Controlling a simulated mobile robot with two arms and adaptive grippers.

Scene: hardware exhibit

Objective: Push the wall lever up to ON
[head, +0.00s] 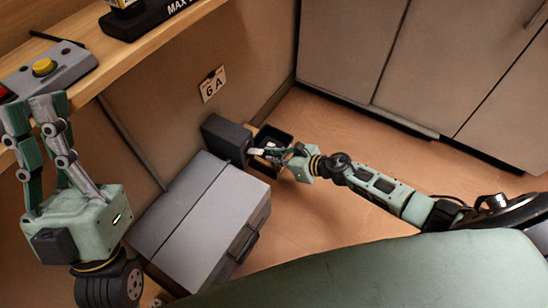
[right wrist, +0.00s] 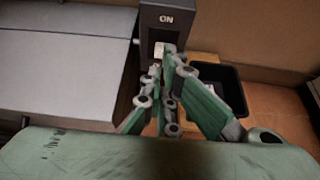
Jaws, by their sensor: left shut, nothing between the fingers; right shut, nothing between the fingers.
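The wall lever's dark box (head: 227,138) is low on the wall in the head view. In the right wrist view the box (right wrist: 166,22) carries a white ON label near its top. A pale lever handle (right wrist: 158,50) shows below the label, partly hidden by my fingers; its exact position is hard to tell. My right gripper (head: 275,152) is shut and empty, its fingertips at the front of the box, close to the handle. I cannot tell whether they touch it. My left gripper (head: 32,104) is shut and empty, at the shelf edge on the left.
A grey case (head: 200,212) stands beside the lever box. A black open bin (head: 271,138) is close behind my right gripper. A button box (head: 50,70) sits on the wooden shelf (head: 150,50). Cabinets (head: 420,60) stand at the back right.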

